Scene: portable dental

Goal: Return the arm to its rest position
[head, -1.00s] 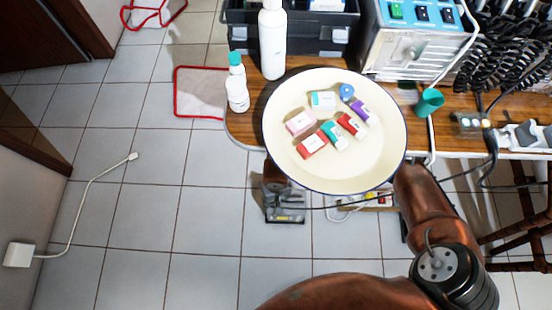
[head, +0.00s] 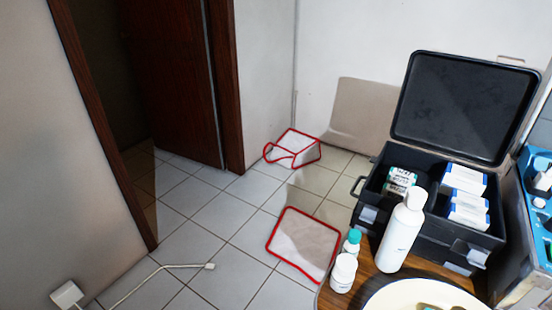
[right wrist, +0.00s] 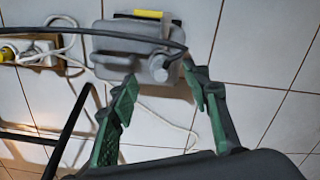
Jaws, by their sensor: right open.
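My right gripper (right wrist: 158,92) shows in the right wrist view. Its two green-padded fingers are spread apart with nothing between them. Past the fingertips lies a grey device (right wrist: 135,48) with a yellow strip, on the tiled floor. A dark cable crosses the view in front of the device. In the head view neither of my grippers is visible. My left gripper is out of view.
In the head view, an open black case (head: 440,215) with boxes stands on a wooden table. A white bottle (head: 400,235), small bottles (head: 343,272) and a cream plate (head: 425,290) are near it. A power strip (right wrist: 35,52) lies on the floor. Tiled floor (head: 215,225) is open at left.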

